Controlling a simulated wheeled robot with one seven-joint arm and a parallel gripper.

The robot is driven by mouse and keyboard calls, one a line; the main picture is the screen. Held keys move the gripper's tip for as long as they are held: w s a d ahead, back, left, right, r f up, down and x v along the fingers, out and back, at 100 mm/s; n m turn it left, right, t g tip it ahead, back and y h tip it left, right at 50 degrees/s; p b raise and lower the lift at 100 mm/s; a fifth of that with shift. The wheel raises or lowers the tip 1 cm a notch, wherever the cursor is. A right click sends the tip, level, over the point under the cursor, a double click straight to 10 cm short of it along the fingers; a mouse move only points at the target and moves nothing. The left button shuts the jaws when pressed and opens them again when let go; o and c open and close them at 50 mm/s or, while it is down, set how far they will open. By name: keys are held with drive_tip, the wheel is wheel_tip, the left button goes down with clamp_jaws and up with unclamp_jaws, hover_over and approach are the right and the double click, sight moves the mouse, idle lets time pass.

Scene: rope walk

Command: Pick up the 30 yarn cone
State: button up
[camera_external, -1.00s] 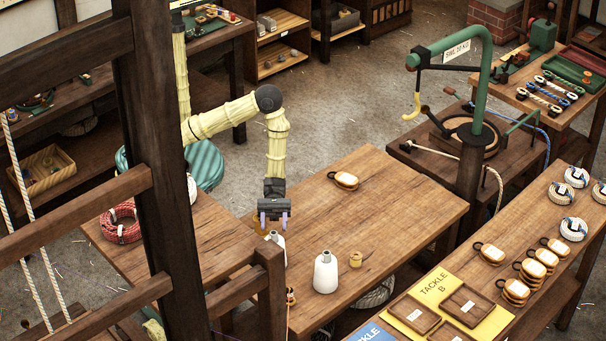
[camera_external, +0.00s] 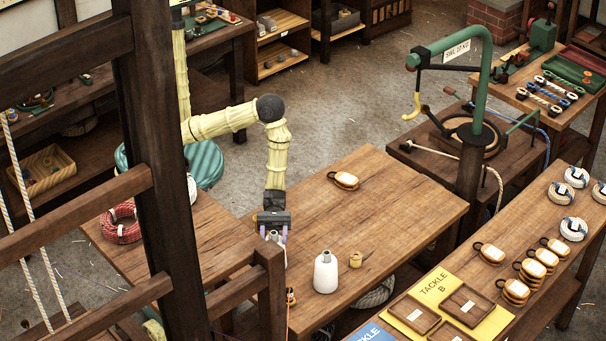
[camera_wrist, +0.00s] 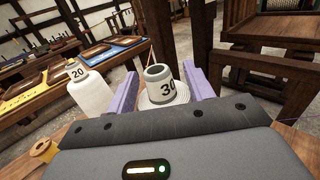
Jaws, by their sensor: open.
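I cannot tell whether a finger touches the cone. A larger white cone marked "20" (camera_wrist: 90,92) stands to the left in the wrist view and also shows in the external view (camera_external: 325,273).
A dark wooden post and rail (camera_external: 270,262) stand close in front of my gripper. The middle of the table is clear.

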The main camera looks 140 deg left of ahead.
idle(0.4)
clamp_jaws()
drive_tip(key=shift+r, duration=0.1)
wheel_tip(320, 180, up, 10)
drive_tip(key=shift+f, duration=0.1)
idle(0.5)
idle(0.5)
